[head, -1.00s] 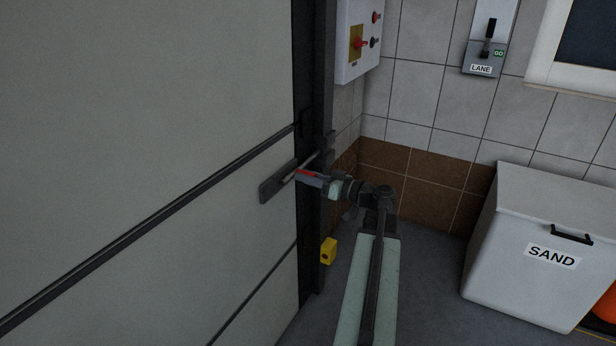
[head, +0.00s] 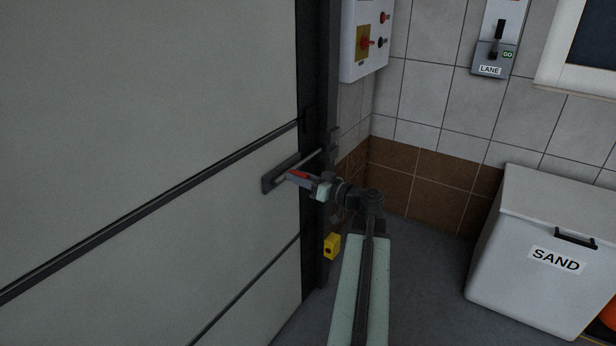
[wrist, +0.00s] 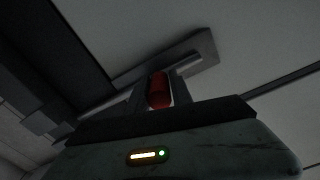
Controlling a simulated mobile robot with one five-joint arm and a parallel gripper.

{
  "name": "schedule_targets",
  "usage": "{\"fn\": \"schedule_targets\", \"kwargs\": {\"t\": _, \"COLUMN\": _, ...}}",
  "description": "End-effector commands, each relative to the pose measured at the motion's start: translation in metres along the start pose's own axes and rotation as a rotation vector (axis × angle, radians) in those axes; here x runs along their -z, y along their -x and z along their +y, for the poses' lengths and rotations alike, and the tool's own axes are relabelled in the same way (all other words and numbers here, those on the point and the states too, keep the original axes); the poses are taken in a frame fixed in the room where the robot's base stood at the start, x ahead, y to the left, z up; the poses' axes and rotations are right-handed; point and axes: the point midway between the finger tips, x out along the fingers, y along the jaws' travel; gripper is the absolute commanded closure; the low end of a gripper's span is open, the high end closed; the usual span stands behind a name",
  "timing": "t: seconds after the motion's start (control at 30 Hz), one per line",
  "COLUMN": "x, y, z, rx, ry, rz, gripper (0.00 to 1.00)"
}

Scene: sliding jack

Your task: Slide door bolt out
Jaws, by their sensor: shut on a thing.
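The door bolt (head: 310,156) is a thin metal rod on a dark backplate (head: 270,183) fixed to the large grey door (head: 150,120). Its knob is red (wrist: 159,90) and shows between my gripper's fingers in the wrist view. My gripper (head: 299,176) is shut on this red knob at the door's right edge. The rod's right end reaches towards the dark door frame (head: 318,100); whether its tip is inside the catch there is too small to tell. The fingers hide part of the rod. The backplate's far end (wrist: 205,45) also shows in the wrist view.
A yellow block (head: 332,246) sits low by the frame. A white control box (head: 362,40) hangs on the tiled wall, with a LANE lever switch (head: 490,58) further right. A white SAND bin (head: 540,250) stands at the right. Grey floor is free between my arm and the bin.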

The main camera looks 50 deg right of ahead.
Motion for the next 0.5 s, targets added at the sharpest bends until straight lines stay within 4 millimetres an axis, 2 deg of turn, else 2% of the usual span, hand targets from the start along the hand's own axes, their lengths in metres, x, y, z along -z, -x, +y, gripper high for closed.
{"fn": "schedule_targets", "kwargs": {"t": 0.03, "x": -0.004, "y": -0.001, "z": -0.007, "rx": 0.022, "ry": 0.002, "rz": -0.012, "gripper": 1.00}}
{"fn": "schedule_targets", "kwargs": {"t": 0.2, "x": -0.003, "y": 0.004, "z": -0.003, "rx": 0.012, "ry": 0.003, "rz": -0.011, "gripper": 1.00}}
{"fn": "schedule_targets", "kwargs": {"t": 0.23, "x": -0.003, "y": 0.005, "z": -0.003, "rx": 0.012, "ry": 0.003, "rz": -0.011, "gripper": 0.67}}
{"fn": "schedule_targets", "kwargs": {"t": 0.27, "x": -0.003, "y": 0.005, "z": -0.002, "rx": 0.011, "ry": 0.003, "rz": -0.011, "gripper": 0.59}}
{"fn": "schedule_targets", "kwargs": {"t": 0.3, "x": -0.003, "y": 0.006, "z": -0.001, "rx": 0.009, "ry": 0.003, "rz": -0.010, "gripper": 0.54}}
{"fn": "schedule_targets", "kwargs": {"t": 0.5, "x": -0.001, "y": 0.009, "z": 0.003, "rx": 0.000, "ry": 0.003, "rz": -0.006, "gripper": 0.54}}
